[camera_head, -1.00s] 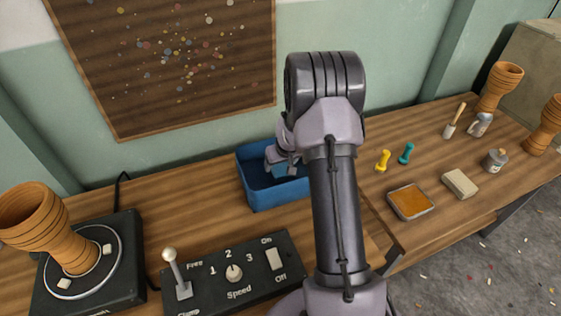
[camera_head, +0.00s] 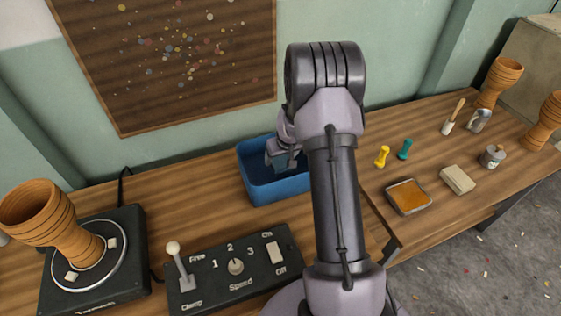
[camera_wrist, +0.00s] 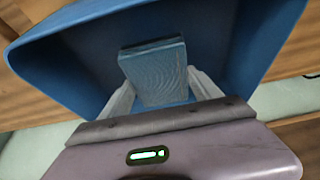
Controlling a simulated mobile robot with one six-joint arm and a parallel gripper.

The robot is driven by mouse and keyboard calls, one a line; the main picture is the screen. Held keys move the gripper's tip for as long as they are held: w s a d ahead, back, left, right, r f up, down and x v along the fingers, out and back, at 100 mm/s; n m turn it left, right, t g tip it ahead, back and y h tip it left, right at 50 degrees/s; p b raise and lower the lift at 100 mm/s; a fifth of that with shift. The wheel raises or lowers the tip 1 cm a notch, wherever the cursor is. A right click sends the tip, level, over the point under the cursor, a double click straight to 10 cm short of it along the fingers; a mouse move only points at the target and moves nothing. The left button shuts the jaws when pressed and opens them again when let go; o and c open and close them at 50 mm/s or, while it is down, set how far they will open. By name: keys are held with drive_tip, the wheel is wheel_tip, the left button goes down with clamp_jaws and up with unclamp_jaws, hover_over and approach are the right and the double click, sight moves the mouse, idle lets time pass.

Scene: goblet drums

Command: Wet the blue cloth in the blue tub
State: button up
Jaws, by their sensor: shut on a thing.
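The blue tub (camera_head: 272,193) stands on the workbench at centre, partly behind my arm, and fills much of the wrist view (camera_wrist: 75,75). My gripper (camera_head: 285,158) is at the tub's opening and points down into it. In the wrist view its two pale fingers (camera_wrist: 160,95) are shut on the blue cloth (camera_wrist: 153,70), a flat squarish piece with a curved-line pattern. The cloth (camera_head: 286,163) is within the tub's outline in the head view. I cannot tell if it touches the bottom or any water.
A control box (camera_head: 235,268) with lever, knob and switch lies in front of the tub. A goblet drum (camera_head: 60,225) stands on a turntable at left. On the right are an orange-filled tray (camera_head: 408,196), a beige block (camera_head: 457,180), a brush, tins and two more drums.

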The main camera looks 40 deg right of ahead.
drive_tip(key=shift+r+p, duration=2.85)
drive_tip(key=shift+r, duration=1.55)
wheel_tip(320, 180, up, 4)
drive_tip(key=p, duration=0.3)
hover_over(281, 158)
drive_tip(key=shift+w+b, duration=0.1)
drive_tip(key=shift+b, duration=0.2)
